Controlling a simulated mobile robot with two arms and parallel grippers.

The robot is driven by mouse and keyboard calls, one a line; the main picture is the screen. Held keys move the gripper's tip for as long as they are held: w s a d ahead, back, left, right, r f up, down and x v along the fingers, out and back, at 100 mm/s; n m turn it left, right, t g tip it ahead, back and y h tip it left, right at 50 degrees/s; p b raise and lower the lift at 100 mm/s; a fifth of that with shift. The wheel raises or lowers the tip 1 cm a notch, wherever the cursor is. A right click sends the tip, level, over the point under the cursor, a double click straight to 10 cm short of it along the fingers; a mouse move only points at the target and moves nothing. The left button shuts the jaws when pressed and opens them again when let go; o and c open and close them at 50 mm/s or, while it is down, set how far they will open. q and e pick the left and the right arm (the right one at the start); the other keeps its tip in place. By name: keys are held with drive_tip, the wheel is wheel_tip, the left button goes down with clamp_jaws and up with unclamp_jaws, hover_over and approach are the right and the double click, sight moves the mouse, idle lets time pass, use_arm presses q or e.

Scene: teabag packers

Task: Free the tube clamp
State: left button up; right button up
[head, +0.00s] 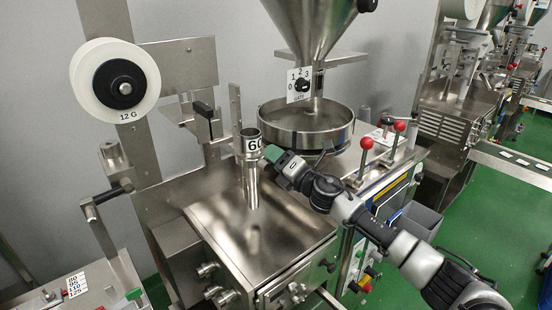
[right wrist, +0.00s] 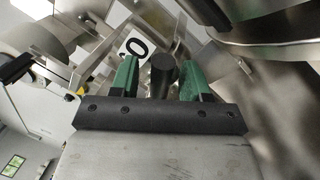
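A steel forming tube (head: 251,180) stands upright on the machine's top plate, with a white label reading 60 on its collar. My right gripper (head: 272,155) has its green fingers beside that collar, on the right. In the right wrist view, its two fingers (right wrist: 160,72) are apart, on either side of a round black knob (right wrist: 163,70), which appears to belong to the tube clamp. A gap shows at the left finger; contact at the right finger cannot be told. The clamp body is mostly hidden behind the gripper. My left gripper is not in view.
A hopper cone (head: 313,28) and a round steel pan (head: 305,128) stand just behind the gripper. Red-knobbed levers (head: 366,144) rise to the right. A white film reel (head: 115,80) and a hand crank (head: 103,197) are at the left. The front top plate (head: 275,235) is clear.

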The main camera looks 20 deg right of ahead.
drive_tip(key=b+v, duration=0.3)
drive_tip(key=v, duration=0.8)
drive_tip(key=shift+w, duration=0.1)
